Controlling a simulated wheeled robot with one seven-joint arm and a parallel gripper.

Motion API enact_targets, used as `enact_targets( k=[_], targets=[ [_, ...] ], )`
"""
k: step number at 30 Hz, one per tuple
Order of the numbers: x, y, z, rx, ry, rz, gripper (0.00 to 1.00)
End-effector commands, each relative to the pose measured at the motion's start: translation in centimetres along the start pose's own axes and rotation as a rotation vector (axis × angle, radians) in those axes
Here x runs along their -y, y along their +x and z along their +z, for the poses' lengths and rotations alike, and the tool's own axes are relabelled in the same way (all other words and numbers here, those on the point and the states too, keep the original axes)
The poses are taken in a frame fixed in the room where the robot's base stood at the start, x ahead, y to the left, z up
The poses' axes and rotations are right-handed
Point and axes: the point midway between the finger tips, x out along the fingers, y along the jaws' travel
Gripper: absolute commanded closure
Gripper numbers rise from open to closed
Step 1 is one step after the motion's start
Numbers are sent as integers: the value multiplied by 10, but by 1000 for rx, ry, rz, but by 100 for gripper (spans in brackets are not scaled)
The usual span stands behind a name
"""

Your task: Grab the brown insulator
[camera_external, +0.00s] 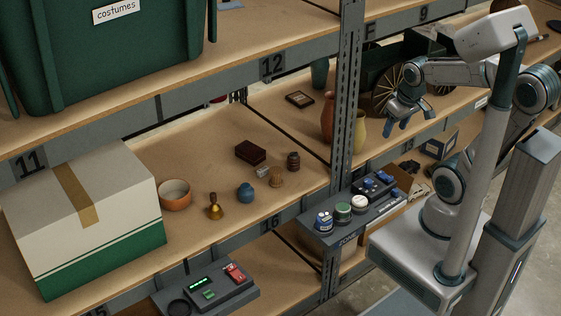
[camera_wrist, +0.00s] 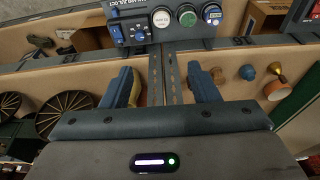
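The brown insulator (camera_external: 293,161) appears to be the small dark ribbed piece standing upright on the middle shelf, left of the upright post. A tan ribbed object (camera_external: 277,178) stands in front of it. My gripper (camera_external: 400,118) hangs in the air to the right of the post, well apart from the insulator. In the wrist view my gripper (camera_wrist: 161,72) shows two blue fingers spread wide with nothing held between them. A brownish object (camera_wrist: 218,76) shows partly beside the right finger there; I cannot tell whether it is the insulator.
The metal post (camera_external: 345,100) stands between gripper and insulator. Vases (camera_external: 328,122) stand behind it. A button console (camera_external: 352,212) juts from the shelf front.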

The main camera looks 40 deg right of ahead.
Motion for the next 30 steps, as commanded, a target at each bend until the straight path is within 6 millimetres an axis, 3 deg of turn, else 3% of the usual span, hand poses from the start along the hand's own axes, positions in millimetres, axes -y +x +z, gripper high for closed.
enact_targets(
  k=[8, 12, 20, 24, 30],
  targets=[
    [0, 0, 0, 0, 0, 0, 35],
    [4, 10, -5, 11, 33, -10, 35],
    [42, 79, -44, 109, 320, -29, 35],
    [66, 115, -74, 147, 494, 8, 35],
    [90, 153, -129, 148, 669, 79, 35]
  ],
)
